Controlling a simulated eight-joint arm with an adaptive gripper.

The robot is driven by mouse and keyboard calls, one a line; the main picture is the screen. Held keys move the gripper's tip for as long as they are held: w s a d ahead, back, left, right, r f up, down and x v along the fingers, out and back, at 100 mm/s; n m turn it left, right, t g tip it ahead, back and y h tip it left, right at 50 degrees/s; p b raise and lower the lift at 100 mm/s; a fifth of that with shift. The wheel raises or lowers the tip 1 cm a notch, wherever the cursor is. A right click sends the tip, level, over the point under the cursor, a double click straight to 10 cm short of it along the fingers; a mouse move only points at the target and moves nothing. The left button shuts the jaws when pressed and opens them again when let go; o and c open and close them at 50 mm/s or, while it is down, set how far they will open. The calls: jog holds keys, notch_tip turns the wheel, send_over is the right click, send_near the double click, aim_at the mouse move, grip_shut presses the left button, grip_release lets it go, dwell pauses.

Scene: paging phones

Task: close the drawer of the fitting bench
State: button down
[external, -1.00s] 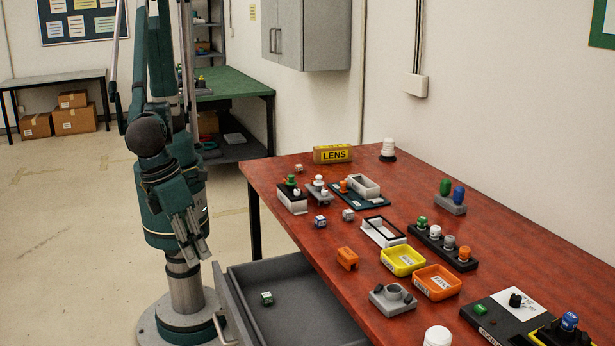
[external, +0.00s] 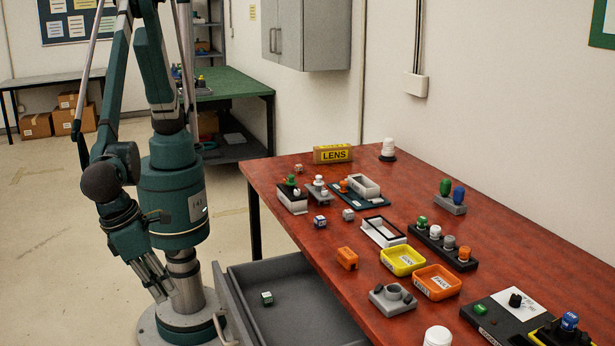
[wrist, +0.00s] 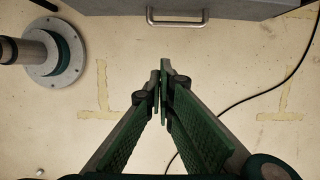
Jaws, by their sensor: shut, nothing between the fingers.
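The drawer (external: 243,315) of the red-topped fitting bench (external: 325,215) is pulled out at the bench's left side. A small green and white cube (external: 267,298) lies inside it. In the wrist view the grey drawer front (wrist: 230,8) and its bar handle (wrist: 178,18) show along the top edge. My gripper (external: 163,291) is to the left of the drawer in the external view, pointing down, apart from the drawer. In the wrist view my gripper (wrist: 162,62) has its fingertips together with nothing between them, over the floor in front of the handle.
Trays (external: 403,260), coloured caps and blocks stand on the bench top, with a yellow LENS block (external: 333,154) at the back. A black cable (wrist: 262,92) runs across the floor. My round base stands beside the drawer. The floor in front of the drawer is otherwise clear.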

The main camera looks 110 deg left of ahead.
jog(key=w+a+f+b, duration=0.1)
jog(key=w+a+f, duration=0.1)
jog(key=f, duration=0.3)
jog(key=w+a+f+b, duration=0.1)
jog(key=w+a+f, duration=0.1)
jog(key=f, duration=0.3)
jog(key=shift+w+a, duration=0.4)
jog(key=shift+w+a+f, duration=0.1)
jog(key=shift+w+a, duration=0.05)
jog(key=b, duration=0.2)
send_over(296, 312)
jog(key=shift+w+a, duration=0.35)
jog(key=shift+a, duration=0.05)
jog(key=shift+s+d, duration=0.1)
dwell(0.5)
jog(key=shift+s+d, duration=0.3)
jog(key=shift+s+d+r, duration=0.2)
jog(key=shift+s+d, duration=0.35)
jog(key=shift+s+d+r, duration=0.2)
jog(key=shift+s+d, duration=0.35)
jog(key=p+v, duration=0.2)
jog(key=v, duration=0.8)
